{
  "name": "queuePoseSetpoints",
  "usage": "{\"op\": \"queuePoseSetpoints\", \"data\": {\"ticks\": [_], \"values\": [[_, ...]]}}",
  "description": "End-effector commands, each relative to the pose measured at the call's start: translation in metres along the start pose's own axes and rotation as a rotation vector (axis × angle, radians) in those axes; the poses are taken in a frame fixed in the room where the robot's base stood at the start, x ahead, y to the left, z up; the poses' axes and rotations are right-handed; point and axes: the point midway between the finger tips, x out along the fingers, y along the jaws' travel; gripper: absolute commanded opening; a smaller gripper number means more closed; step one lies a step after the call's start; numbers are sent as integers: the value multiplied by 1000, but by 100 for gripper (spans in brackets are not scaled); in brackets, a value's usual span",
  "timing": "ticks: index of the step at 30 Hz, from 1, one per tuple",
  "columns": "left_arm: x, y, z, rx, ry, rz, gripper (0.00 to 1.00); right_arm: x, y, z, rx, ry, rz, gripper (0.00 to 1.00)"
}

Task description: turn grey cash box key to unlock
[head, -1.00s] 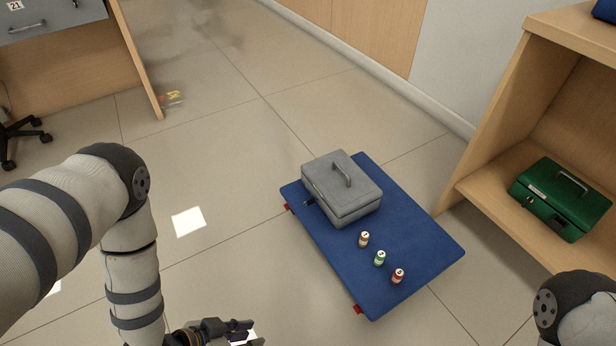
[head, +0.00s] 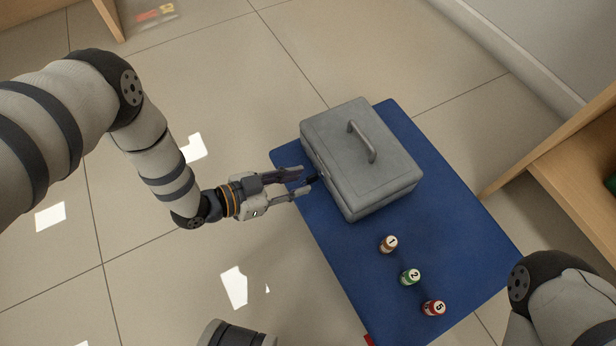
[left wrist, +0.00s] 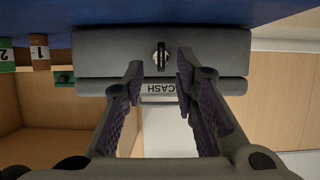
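The grey cash box (head: 350,165) sits closed on a blue mat (head: 455,225), its handle on top. Its front faces my left gripper. In the left wrist view the box front (left wrist: 110,57) appears upside down, with a CASH label. The key (left wrist: 161,57) stands out from a round lock there. My left gripper (head: 306,181) is open, its fingertips just short of the key (head: 313,179). In the left wrist view the key lies between the two fingertips (left wrist: 160,72), with gaps on both sides. My right gripper is not in view; only part of my right arm shows.
Several small numbered cylinders stand on the mat right of the box, including a brown one (head: 388,244), a green one (head: 410,277) and a red one (head: 433,308). A wooden shelf (head: 560,160) stands at the right. The floor left of the mat is clear.

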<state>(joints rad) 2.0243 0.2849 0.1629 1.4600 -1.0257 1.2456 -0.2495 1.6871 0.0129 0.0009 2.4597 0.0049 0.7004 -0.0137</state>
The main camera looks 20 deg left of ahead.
Motion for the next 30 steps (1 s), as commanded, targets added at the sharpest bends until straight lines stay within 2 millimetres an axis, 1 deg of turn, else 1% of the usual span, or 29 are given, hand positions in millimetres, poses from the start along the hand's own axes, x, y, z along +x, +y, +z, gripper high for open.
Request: {"op": "queuePoseSetpoints", "data": {"ticks": [1,3,6,9,14,15,17,18,19,30], "values": [[11,0,4,-1,0,0,27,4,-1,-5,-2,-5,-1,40],[22,0,3,-1,-1,1,27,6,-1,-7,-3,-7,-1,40],[31,0,2,-1,-2,0,27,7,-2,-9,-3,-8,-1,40],[34,0,0,-1,-1,-1,27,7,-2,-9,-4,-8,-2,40],[34,0,0,-1,-1,-1,27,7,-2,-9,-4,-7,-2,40],[34,0,0,-1,-1,-1,24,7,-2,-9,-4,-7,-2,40],[33,0,0,-1,-2,-1,11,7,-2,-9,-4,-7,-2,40],[33,0,0,-1,-2,-1,2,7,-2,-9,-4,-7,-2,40],[33,0,0,-1,-2,-1,0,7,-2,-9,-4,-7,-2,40],[33,0,0,20,-3,-10,0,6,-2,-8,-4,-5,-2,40]]}}
